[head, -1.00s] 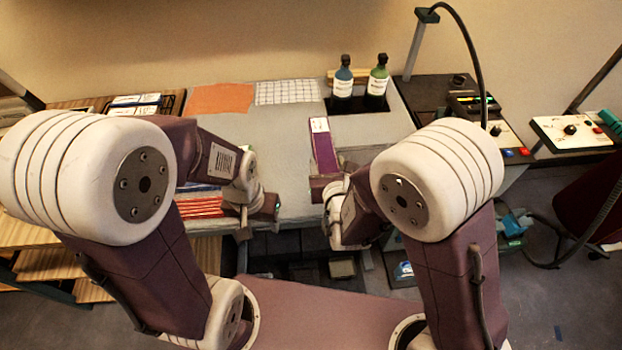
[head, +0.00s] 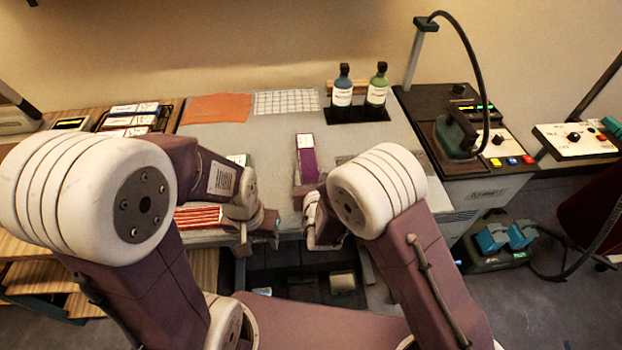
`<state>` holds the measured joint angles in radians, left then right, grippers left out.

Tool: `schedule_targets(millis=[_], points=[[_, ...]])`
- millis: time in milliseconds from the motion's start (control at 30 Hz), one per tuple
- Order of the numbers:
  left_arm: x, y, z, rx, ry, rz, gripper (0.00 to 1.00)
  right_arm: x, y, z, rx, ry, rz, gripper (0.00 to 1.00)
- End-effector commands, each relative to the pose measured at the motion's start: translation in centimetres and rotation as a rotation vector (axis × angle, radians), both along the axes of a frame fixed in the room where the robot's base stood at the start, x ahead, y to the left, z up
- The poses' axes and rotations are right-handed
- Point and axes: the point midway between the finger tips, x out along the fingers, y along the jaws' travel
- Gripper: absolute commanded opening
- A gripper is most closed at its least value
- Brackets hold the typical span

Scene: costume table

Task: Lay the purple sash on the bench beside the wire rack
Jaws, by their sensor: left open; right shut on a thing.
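The purple sash (head: 309,166) shows as a narrow folded strip with a white label at its far end, at the middle of the grey-topped bench (head: 240,130). My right gripper (head: 309,192) is shut on its near end. I cannot tell whether the sash touches the bench top. My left gripper (head: 272,222) is open and empty at the bench's front edge, left of the sash. I cannot clearly make out the wire rack; a flat grey-brown thing (head: 345,158) right of the sash is partly hidden by my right arm.
An orange cloth (head: 217,108) and a white checked cloth (head: 286,101) lie at the back. A blue bottle (head: 342,92) and a green bottle (head: 376,92) stand in a dark holder. Red striped cloth (head: 197,216) lies front left. A dark machine (head: 460,125) stands right.

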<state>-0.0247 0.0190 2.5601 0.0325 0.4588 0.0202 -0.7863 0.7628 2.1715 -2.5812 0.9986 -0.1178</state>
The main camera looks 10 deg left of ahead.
Motion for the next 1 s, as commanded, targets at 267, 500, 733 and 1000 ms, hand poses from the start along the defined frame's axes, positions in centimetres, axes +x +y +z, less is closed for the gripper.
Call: schedule_targets(millis=[267,500,733,1000], points=[[0.0,0.0,-0.3,0.000,0.000,0.000,0.50,0.0,0.0,-0.3,0.000,0.000,0.000,0.74],[0.0,0.0,-0.3,0.000,0.000,0.000,0.50,0.0,0.0,-0.2,0.000,0.000,0.000,0.76],[0.0,0.0,0.3,0.000,0.000,0.000,0.50,-0.8,-0.1,0.5,-0.001,0.001,0.003,0.76],[0.0,0.0,1.1,0.000,0.000,0.000,0.50,-6.2,-1.7,2.9,-0.001,0.001,0.004,0.76]])
